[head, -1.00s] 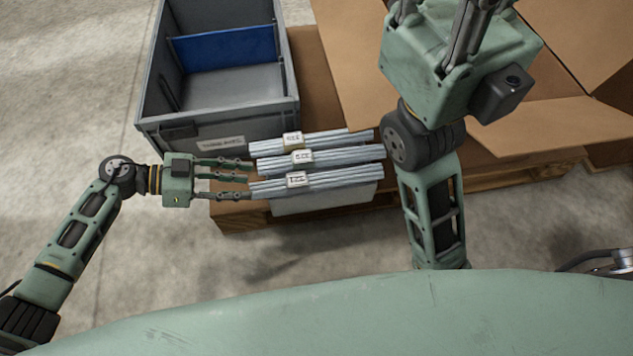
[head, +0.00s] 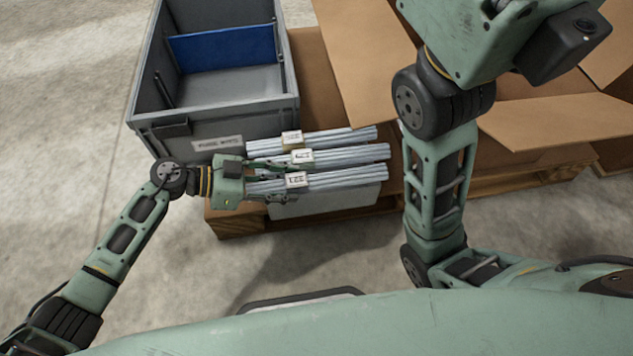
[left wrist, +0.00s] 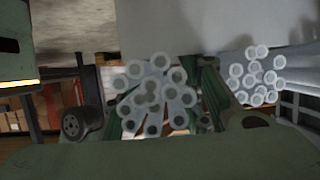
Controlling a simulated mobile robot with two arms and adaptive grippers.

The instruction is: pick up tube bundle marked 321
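Three bundles of grey tubes lie side by side, each with a pale label around its middle. The nearest bundle (head: 340,180) has a label that seems to read 321, though the print is small. The middle bundle (head: 350,154) and the far bundle (head: 350,135) lie behind it. My left gripper (head: 276,184) is at the left end of the nearest bundle, its fingers spread along both sides. In the left wrist view, the tube ends (left wrist: 153,95) sit between the green fingers; firm contact does not show. My right gripper's fingers are outside the head view.
A grey bin (head: 215,110) with a blue divider (head: 225,46) stands behind, at the left. An open cardboard box (head: 545,120) is at the right. The bundles rest on a pale support (head: 325,202) above a wooden pallet (head: 236,222). Bare floor lies in front.

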